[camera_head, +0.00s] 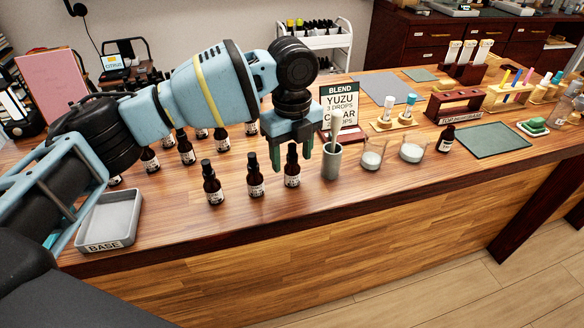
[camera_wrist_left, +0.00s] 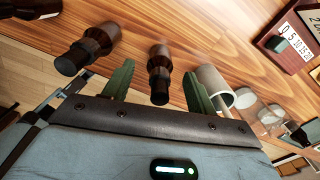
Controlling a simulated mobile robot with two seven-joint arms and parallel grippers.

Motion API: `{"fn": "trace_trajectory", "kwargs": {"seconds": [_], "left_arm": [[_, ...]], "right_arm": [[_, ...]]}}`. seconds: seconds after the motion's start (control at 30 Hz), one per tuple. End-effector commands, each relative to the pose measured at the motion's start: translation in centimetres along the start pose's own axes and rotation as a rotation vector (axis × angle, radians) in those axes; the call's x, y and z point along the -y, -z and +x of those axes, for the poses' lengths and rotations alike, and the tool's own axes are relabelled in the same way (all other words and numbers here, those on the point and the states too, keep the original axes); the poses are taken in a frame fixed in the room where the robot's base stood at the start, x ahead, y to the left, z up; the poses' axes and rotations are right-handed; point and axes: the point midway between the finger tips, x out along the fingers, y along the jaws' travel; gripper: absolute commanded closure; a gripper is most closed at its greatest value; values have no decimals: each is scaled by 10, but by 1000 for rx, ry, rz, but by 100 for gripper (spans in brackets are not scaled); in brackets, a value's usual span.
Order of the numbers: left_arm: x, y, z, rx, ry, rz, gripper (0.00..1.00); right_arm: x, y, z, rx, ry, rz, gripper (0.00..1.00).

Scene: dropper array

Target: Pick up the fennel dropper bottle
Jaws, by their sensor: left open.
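Dark brown dropper bottles with black caps and white labels stand on the wooden counter. I cannot read their labels, so I cannot tell which is fennel. My left gripper (camera_head: 291,158) is open and points down at the rightmost bottle (camera_head: 292,167) of the front row. In the left wrist view this bottle (camera_wrist_left: 159,66) lies between the lines of the two green fingers (camera_wrist_left: 158,84), with no finger visibly pressing on it. Two more front bottles, the middle one (camera_head: 255,176) and the left one (camera_head: 211,184), stand to its left. My right gripper is out of view.
A grey cup with a stirrer (camera_head: 331,163) stands close to the right finger, and a glass beaker (camera_head: 372,155) is beyond it. More bottles stand behind under my arm. A grey BASE tray (camera_head: 108,219) is at left. A BLEND sign (camera_head: 341,106) stands behind.

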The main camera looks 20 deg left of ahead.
Motion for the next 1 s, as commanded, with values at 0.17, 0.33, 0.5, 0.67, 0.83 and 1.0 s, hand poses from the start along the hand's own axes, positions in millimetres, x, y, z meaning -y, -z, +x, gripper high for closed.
{"fn": "trace_trajectory", "kwargs": {"seconds": [0.17, 0.33, 0.5, 0.67, 0.83, 1.0], "left_arm": [[0, 0, 17, 1, 0, -1, 43], [0, 0, 20, 1, 2, -1, 43], [0, 0, 20, 0, 1, -1, 52], [0, 0, 20, 0, 1, -1, 73], [0, 0, 19, 0, 1, -1, 92], [0, 0, 19, 0, 1, -1, 93]], "right_arm": [[1, 2, 0, -5, -1, 6, 64], [2, 3, 1, -6, -1, 11, 64], [2, 3, 1, -6, -1, 11, 64], [2, 3, 1, -7, -1, 11, 64], [1, 3, 1, -6, -1, 7, 64], [0, 3, 0, -5, 0, 2, 64]]}}
